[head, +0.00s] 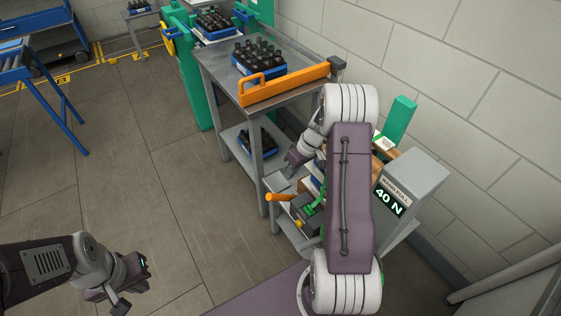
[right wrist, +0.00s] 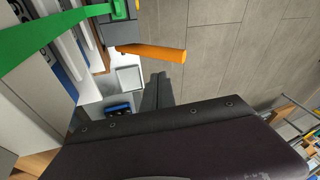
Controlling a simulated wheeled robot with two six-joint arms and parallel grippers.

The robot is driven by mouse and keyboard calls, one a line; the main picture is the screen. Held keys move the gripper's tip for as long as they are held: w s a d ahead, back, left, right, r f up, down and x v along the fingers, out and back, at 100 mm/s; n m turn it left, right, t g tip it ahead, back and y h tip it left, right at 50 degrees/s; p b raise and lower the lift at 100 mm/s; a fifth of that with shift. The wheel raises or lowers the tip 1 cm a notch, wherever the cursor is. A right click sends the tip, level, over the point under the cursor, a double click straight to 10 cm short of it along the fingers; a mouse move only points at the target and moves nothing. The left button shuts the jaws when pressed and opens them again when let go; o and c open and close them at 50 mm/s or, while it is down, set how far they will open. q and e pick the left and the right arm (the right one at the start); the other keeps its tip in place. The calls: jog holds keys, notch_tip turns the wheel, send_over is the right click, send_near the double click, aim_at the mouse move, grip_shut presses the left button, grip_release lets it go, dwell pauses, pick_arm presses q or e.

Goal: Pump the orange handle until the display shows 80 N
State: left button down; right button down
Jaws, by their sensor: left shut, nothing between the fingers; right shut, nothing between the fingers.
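The grey display box (head: 413,180) at the right reads 40 N on its screen (head: 388,202). The orange handle (head: 279,197) sticks out to the left from the device with the green lever (head: 314,208); it also shows in the right wrist view (right wrist: 158,52). My right gripper (head: 273,182) is shut and empty, just beyond the handle in the head view. In the right wrist view its dark fingers (right wrist: 157,88) lie below the handle, apart from it in the picture. My left gripper (head: 123,303) is shut and empty over the floor at the lower left. My right arm hides part of the device.
A grey table (head: 215,68) behind bears a blue crate of dark bottles (head: 258,58) and an orange bar (head: 285,84). A green block (head: 398,118) stands near the wall.

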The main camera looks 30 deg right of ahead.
jog(key=r, duration=0.1)
send_over(283, 197)
jog(key=w, duration=0.1)
jog(key=f, duration=0.8)
jog(key=shift+a+f, duration=0.2)
jog(key=shift+f, duration=0.15)
pick_arm(q)
jog(key=shift+s+a+r, duration=0.15)
jog(key=shift+s+a, duration=0.1)
jog(key=shift+s, duration=0.1)
jog(key=shift+b, duration=0.35)
pick_arm(e)
jog(key=shift+f, duration=0.2)
